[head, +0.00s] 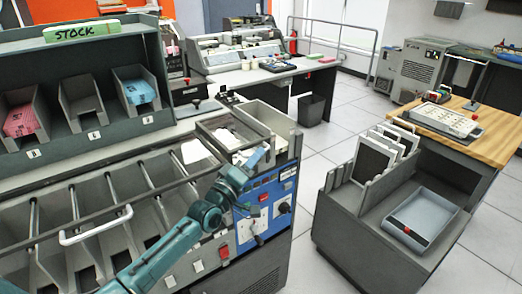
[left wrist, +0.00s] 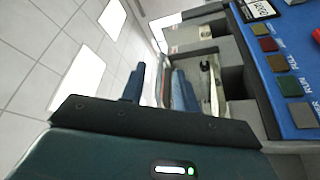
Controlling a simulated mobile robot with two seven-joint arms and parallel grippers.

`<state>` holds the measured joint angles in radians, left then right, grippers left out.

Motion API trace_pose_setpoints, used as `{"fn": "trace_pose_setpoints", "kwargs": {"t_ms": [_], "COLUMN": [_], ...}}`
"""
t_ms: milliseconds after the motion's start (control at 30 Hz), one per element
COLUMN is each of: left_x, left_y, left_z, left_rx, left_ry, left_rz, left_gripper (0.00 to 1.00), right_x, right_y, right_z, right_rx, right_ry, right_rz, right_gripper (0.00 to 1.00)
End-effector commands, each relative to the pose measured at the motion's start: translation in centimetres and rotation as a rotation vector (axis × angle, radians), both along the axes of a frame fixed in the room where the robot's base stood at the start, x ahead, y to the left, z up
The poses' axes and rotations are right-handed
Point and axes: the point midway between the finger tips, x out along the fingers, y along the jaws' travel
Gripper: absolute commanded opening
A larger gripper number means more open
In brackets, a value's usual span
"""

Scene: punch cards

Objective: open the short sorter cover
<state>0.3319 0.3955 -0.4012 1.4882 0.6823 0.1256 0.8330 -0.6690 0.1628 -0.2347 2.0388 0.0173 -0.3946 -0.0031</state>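The sorter's short cover (head: 203,134) looks like a dark-framed panel over the feed end, with pale cards showing inside; it appears lowered. My left arm reaches up from the bottom, and its gripper (head: 258,160) is at the cover's front right corner, above the blue control panel. In the left wrist view the two dark fingers of my left gripper (left wrist: 158,86) stand apart with a gap between them. A grey and brown edge shows behind that gap; I cannot tell whether the fingers touch the cover. My right gripper is not in view.
A long barred frame with a white handle (head: 95,226) spans the sorter pockets. A blue control panel (head: 266,203) with knobs and buttons is on the machine front. A grey cart (head: 385,215) with a tray stands to the right. Tiled floor is free between them.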

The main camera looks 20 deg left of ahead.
Motion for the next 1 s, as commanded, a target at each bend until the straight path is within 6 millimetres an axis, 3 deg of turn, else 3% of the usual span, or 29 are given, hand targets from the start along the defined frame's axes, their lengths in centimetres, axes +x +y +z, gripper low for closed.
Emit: {"fn": "trace_pose_setpoints", "kwargs": {"t_ms": [200, 600, 1000], "left_x": [2.6, 3.2, 3.2], "left_y": [-0.8, -1.1, -1.1], "left_z": [0.6, 0.7, 0.7], "left_rx": [0.0, 0.001, 0.001], "left_ry": [-0.002, 0.0, -0.001], "left_rz": [0.001, 0.0, 0.0], "left_gripper": [0.31, 0.31, 0.0], "right_x": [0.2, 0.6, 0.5], "right_y": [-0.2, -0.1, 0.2], "right_z": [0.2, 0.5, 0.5], "right_rx": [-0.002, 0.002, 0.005], "right_ry": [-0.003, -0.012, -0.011], "right_rz": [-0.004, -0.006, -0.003], "right_gripper": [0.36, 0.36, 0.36]}}
